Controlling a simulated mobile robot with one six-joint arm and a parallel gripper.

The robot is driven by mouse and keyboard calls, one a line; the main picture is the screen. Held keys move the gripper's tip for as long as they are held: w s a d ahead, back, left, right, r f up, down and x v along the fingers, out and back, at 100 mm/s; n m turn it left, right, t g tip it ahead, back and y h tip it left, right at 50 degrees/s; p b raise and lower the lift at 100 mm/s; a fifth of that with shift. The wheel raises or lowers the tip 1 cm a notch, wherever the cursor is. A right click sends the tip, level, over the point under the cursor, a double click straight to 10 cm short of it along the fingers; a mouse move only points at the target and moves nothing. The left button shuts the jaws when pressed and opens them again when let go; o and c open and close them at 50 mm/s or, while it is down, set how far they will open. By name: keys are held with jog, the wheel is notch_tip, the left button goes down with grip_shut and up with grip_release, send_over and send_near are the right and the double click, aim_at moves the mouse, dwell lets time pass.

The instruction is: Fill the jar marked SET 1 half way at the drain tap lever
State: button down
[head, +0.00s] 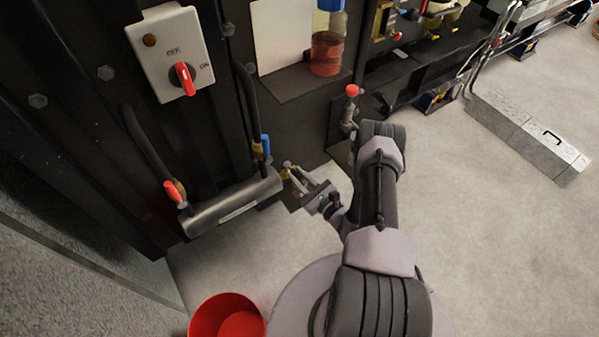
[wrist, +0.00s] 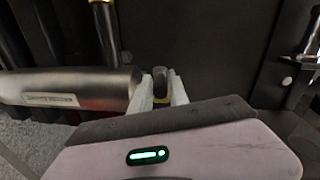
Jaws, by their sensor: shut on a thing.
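My gripper (head: 292,178) is at the right end of a horizontal metal cylinder (head: 229,203). In the wrist view its pale fingers (wrist: 160,90) are closed around a small grey upright piece with brass under it, which looks like the drain tap lever (wrist: 160,76). Brass at this tap also shows in the head view (head: 285,173). A clear jar (head: 327,55) with red liquid and a blue top stands on a ledge at the upper middle. No SET 1 mark can be read on it, and no jar shows under my gripper.
A red bucket (head: 227,315) stands on the floor at the bottom. A switch box (head: 170,52) with a red knob is on the dark frame. Red-handled (head: 172,191) and blue-handled (head: 265,146) valves sit by the cylinder. A red-knobbed valve (head: 352,90) is near my arm.

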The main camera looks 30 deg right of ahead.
jog(key=shift+a+m+h+p, duration=0.4)
jog(key=shift+m+h, duration=0.2)
jog(key=shift+h, duration=0.4)
jog(key=c, duration=1.3)
grip_release()
